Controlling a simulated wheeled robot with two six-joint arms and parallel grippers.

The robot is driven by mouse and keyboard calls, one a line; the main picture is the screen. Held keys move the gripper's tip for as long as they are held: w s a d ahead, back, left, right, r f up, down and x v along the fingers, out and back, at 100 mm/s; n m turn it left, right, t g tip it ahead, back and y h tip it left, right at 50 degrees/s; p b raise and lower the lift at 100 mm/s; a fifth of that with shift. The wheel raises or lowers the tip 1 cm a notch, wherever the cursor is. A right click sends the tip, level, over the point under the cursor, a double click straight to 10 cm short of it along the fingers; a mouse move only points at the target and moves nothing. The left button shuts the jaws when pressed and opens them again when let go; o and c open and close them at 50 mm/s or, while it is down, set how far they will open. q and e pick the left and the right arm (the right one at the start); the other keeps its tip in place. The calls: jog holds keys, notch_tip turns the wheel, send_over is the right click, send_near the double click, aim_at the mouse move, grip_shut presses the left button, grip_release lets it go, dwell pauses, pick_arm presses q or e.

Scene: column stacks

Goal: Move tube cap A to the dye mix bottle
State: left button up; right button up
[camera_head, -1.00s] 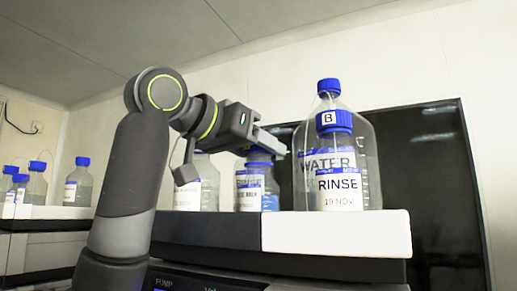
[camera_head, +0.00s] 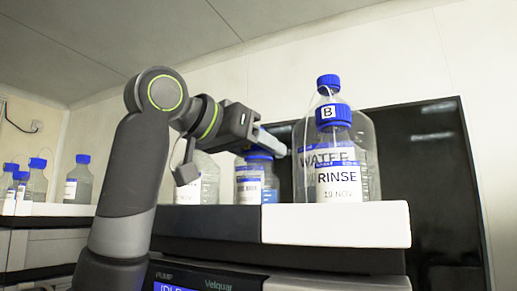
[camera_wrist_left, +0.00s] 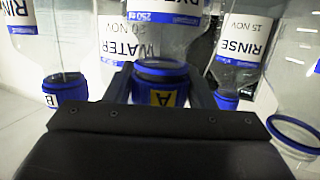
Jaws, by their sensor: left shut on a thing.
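Tube cap A (camera_wrist_left: 162,92) is a blue cap with a yellow patch marked "A". My left gripper (camera_wrist_left: 163,88) is shut on it, with one dark finger at each side. In the left wrist view, which shows labels upside down, cap A lines up with the neck of the dye mix bottle (camera_wrist_left: 165,30). A blue ring lies between them; I cannot tell whether the cap is seated. In the head view my left gripper (camera_head: 268,140) is at the top of the dye mix bottle (camera_head: 248,188), partly hiding it. My right gripper is not in view.
A rinse bottle with blue cap B (camera_head: 333,113) stands to the right, close in front of a water bottle (camera_head: 368,165). Another bottle (camera_head: 207,180) stands left on the same white-topped ledge (camera_head: 335,222). An uncapped bottle neck (camera_wrist_left: 295,135) shows in the wrist view.

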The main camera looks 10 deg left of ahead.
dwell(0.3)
pick_arm(q)
jog(key=o, duration=1)
jog(key=shift+s+a, duration=0.15)
jog(key=shift+s, duration=0.05)
jog(key=b+v, duration=0.7)
jog(key=v, duration=1)
jog(key=shift+s, duration=0.1)
